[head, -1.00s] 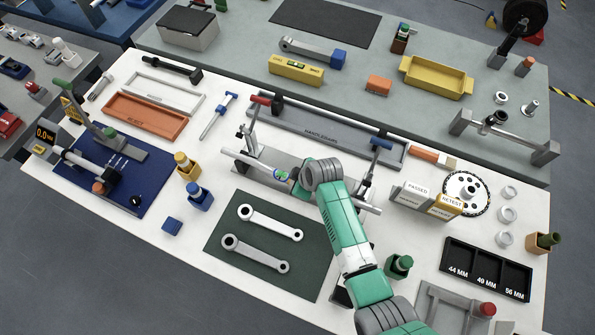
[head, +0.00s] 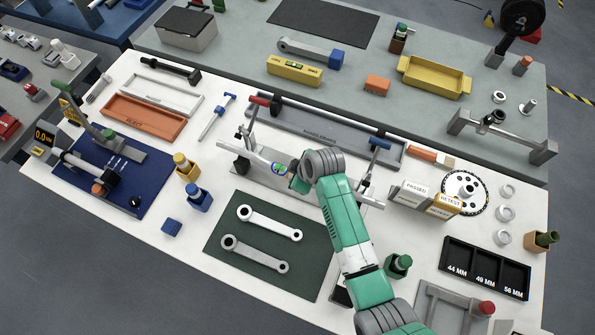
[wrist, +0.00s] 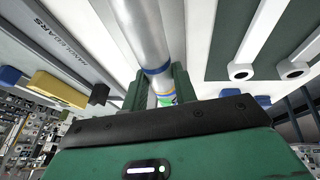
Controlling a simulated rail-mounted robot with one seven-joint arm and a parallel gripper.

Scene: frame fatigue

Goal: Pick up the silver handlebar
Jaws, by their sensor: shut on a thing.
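The silver handlebar (head: 262,160) is a long bright tube with a coloured band, lying across the grey stand on the white table. My gripper (head: 297,180) is at the middle of the tube, and my wrist hides part of it. In the wrist view the handlebar (wrist: 143,32) runs between the two green fingers of my gripper (wrist: 156,88), with blue and yellow bands at the grip. The fingers are shut on it. The tube appears slightly above the stand; the exact gap is hard to tell.
A green mat (head: 258,220) with two crank arms lies in front.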

